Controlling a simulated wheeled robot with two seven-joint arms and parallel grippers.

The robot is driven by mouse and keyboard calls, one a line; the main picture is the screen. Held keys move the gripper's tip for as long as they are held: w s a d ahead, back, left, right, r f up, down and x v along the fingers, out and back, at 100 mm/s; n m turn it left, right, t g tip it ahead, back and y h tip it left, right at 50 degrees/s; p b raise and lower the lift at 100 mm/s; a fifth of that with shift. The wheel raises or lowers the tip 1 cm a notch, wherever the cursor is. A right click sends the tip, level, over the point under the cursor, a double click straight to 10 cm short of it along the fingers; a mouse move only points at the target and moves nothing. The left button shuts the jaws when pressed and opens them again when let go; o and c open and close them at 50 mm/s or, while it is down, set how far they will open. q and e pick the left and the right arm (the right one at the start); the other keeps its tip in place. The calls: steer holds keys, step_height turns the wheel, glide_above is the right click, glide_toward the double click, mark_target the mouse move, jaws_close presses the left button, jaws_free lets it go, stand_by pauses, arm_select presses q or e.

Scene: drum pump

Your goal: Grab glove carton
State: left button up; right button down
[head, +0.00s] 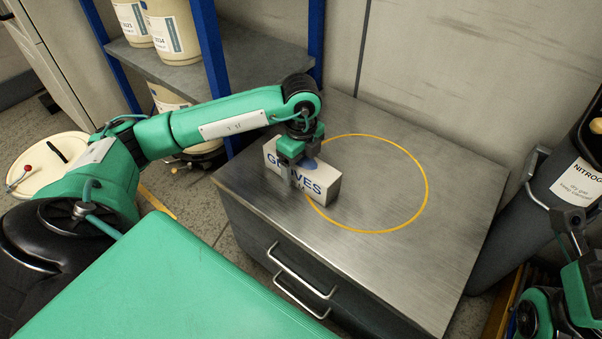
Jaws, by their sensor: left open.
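The glove carton (321,187) is a small white box with blue "GLOVES" lettering. It rests on the left part of the metal cabinet top (420,280), partly over the left edge of a yellow ring marking (427,190). My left gripper (297,183) points down at the carton, with its fingers at the carton's near face and top. It is open, and its fingers hide part of the lettering. I cannot tell whether they touch the carton. My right gripper (570,240) shows only in part at the right edge, away from the cabinet, and its jaws are unclear.
A dark nitrogen cylinder (545,215) stands right of the cabinet. A blue-posted shelf (175,72) with pale tubs (172,35) stands behind at the left. The cabinet's front has drawer handles (300,272). The top is clear inside and right of the ring.

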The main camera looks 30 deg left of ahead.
arm_select(q)
steer(key=shift+f, duration=0.45)
steer(key=c, duration=1.3)
steer(key=shift+r, duration=0.1)
